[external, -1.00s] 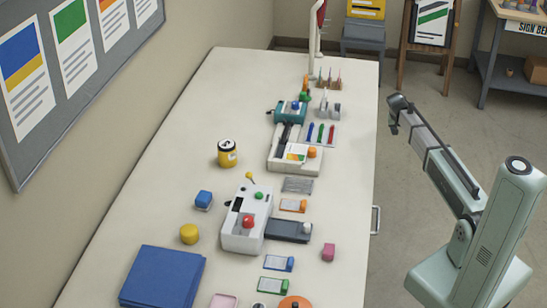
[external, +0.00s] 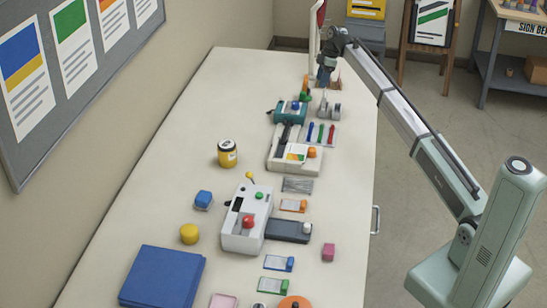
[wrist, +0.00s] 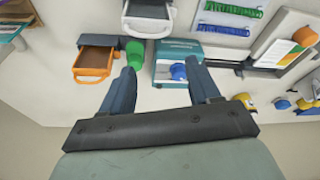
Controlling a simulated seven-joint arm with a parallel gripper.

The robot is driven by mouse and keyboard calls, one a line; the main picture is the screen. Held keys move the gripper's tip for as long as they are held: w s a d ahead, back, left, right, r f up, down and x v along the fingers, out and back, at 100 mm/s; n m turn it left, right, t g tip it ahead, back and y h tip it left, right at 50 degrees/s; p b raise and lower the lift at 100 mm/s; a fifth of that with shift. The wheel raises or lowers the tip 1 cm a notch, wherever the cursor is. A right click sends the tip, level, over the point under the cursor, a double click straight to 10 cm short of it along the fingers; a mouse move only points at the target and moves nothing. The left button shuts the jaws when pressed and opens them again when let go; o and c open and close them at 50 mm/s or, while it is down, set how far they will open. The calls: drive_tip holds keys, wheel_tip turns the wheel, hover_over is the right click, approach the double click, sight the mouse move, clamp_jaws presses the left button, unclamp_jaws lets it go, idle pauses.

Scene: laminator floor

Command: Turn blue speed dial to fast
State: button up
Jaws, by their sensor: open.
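A blue round knob (external: 295,105) sits on a teal machine (external: 277,117) at the far part of the table. In the wrist view the blue knob (wrist: 178,72) faces me on the teal box (wrist: 182,50), just inside my right fingertip; no speed marking on it is readable. My gripper (external: 325,78) hangs over the far end of the table, beyond and to the right of the teal machine. In the wrist view my gripper (wrist: 161,67) is open, with nothing held between its two dark fingers. Whether a finger touches the knob cannot be told.
A green knob-like part (wrist: 135,53) and an orange drawer (wrist: 93,62) lie near my left finger. A white machine with an orange knob (external: 312,152) and a pen tray (external: 320,134) stand nearer. Another white machine has a red button (external: 247,221). The table's left side has free room.

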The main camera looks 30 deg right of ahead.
sight(296, 102)
drive_tip(key=w+a+r+n+g+y, duration=0.1)
drive_tip(key=w+a+r+n+y, duration=0.1)
drive_tip(key=w+a+r+n, duration=0.3)
drive_tip(key=shift+n, duration=0.3)
drive_tip(key=x, duration=0.5)
drive_tip(key=s+x, duration=0.1)
drive_tip(key=x, duration=0.4)
drive_tip(key=s+x, duration=0.1)
drive_tip(key=x, duration=0.4)
drive_tip(key=shift+s+d, duration=0.15)
drive_tip(key=shift+s, duration=0.1)
drive_tip(key=shift+c, duration=0.2)
drive_tip(key=c, duration=0.9)
drive_tip(key=shift+c, duration=0.2)
